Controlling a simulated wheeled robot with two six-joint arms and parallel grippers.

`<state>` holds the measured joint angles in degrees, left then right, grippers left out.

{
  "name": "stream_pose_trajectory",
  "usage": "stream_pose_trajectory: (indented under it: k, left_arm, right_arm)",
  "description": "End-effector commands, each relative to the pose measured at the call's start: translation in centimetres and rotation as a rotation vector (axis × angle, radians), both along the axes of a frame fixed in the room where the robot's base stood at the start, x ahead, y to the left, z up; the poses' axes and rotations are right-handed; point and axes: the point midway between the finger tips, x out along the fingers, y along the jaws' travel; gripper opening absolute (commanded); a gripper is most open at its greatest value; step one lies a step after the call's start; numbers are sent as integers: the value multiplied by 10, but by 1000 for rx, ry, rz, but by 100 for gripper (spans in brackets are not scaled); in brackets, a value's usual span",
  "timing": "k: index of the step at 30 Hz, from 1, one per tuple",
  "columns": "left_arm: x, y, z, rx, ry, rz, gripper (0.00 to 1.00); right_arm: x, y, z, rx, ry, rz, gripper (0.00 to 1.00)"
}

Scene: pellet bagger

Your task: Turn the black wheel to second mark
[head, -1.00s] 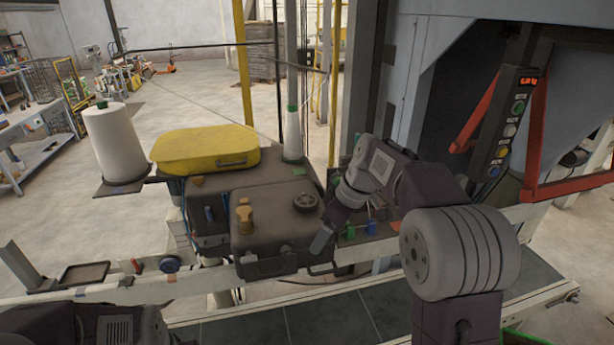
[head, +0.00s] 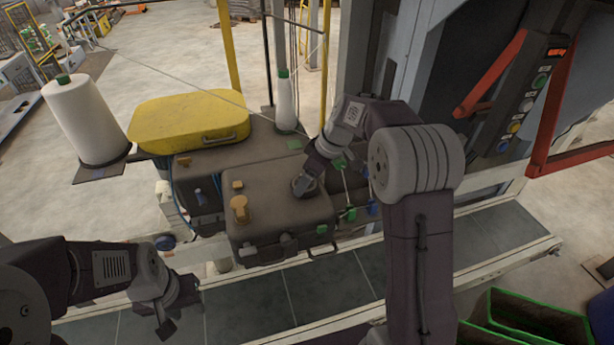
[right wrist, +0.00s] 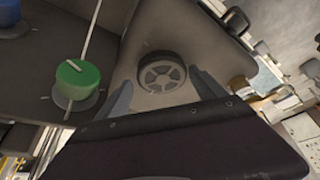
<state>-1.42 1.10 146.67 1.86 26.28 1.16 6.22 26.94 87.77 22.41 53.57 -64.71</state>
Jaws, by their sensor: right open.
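The black wheel (right wrist: 162,74), a small round spoked handwheel, sits on the dark brown machine housing (head: 270,200). In the right wrist view it lies ahead of my right gripper (right wrist: 161,82), whose two fingers are spread with the wheel between and beyond their tips. I cannot tell whether they touch it. In the head view my right gripper (head: 307,182) is over the wheel and partly hides it. The marks around the wheel are too small to read. My left gripper (head: 178,306) hangs over the conveyor at lower left, away from the wheel; its jaw opening is unclear.
A green knob (right wrist: 77,79) stands beside the wheel, and an orange-brown knob (head: 239,207) sits to its left on the housing. A yellow case (head: 188,120) and a white spool (head: 86,122) are behind. The conveyor (head: 250,308) runs in front, with green-edged bins (head: 530,318) at lower right.

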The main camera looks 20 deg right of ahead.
Motion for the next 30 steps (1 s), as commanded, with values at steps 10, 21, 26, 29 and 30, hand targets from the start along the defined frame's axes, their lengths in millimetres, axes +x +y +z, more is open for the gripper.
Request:
stream_pose_trajectory:
  k: [10,21,26,29,30]
  left_arm:
    - [0,0,5,0,0,0,36]
    - [0,0,5,0,0,0,36]
    - [0,0,4,0,0,0,36]
    - [0,0,3,0,0,0,36]
    - [0,0,2,0,0,0,36]
  right_arm:
    - [5,4,-16,-2,-2,0,81]
    - [5,4,-16,-1,-3,0,32]
    - [5,5,-16,-1,-2,-15,32]
    - [5,5,-15,-1,-3,-46,32]
    - [5,6,-15,0,-4,-63,32]
